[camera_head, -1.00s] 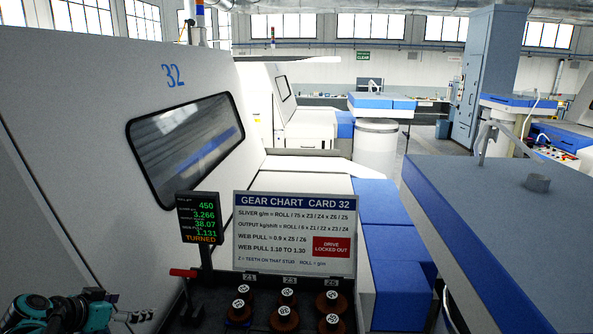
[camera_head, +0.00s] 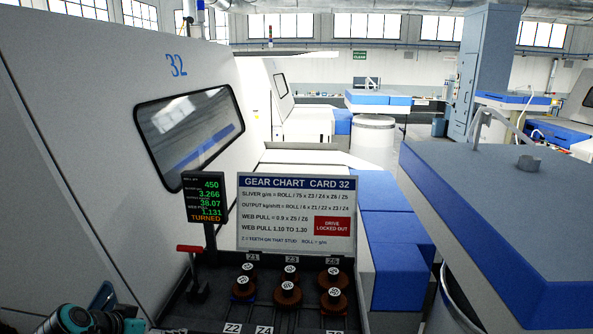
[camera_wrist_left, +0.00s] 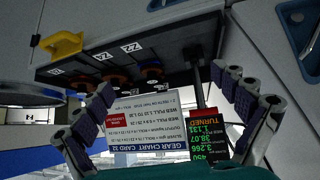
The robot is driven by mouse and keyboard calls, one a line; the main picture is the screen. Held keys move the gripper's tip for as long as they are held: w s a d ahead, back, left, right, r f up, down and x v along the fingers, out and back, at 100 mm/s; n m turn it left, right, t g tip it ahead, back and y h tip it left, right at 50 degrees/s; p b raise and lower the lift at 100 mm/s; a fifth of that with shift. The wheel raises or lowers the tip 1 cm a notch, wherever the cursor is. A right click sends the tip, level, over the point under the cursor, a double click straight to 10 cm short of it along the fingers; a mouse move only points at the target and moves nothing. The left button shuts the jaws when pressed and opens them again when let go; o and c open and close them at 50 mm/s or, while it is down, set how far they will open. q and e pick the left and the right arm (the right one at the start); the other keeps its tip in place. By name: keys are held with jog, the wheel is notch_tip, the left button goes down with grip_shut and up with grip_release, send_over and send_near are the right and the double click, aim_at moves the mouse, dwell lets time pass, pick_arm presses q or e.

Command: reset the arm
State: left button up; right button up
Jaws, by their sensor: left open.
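My left arm (camera_head: 85,320) shows only at the lower left corner of the head view, its fingers out of that picture. In the left wrist view my left gripper (camera_wrist_left: 162,82) is open and empty, with its jointed padded fingers spread wide on either side. Between and beyond them appear the gear chart board (camera_wrist_left: 132,122), the lit display (camera_wrist_left: 208,135) and the dark gear tray (camera_wrist_left: 100,62), all upside down. I see nothing held. My right gripper is in neither view.
The gear chart (camera_head: 296,213) stands behind several brown gears (camera_head: 288,293) on studs. The readout display (camera_head: 204,198) and a red-handled lever (camera_head: 190,249) stand to their left. The white machine wall (camera_head: 90,150) bounds the left; a grey-blue cabinet (camera_head: 500,210) bounds the right.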

pick_arm(q)
jog(key=s+d+f+b, duration=0.4)
jog(key=s+f+b, duration=0.1)
jog(key=f, duration=0.2)
jog(key=s+d+f+n+y+b, duration=0.1)
jog(key=s+d+f+b, duration=0.4)
jog(key=f, duration=0.3)
jog(key=s+d+f+n+g+y+b, duration=0.1)
jog(key=s+d+f+b, duration=0.3)
jog(key=f, duration=0.4)
jog(key=shift+s+d+f+b, duration=0.15)
jog(key=shift+s+d+b, duration=0.2)
jog(key=shift+s+b, duration=0.1)
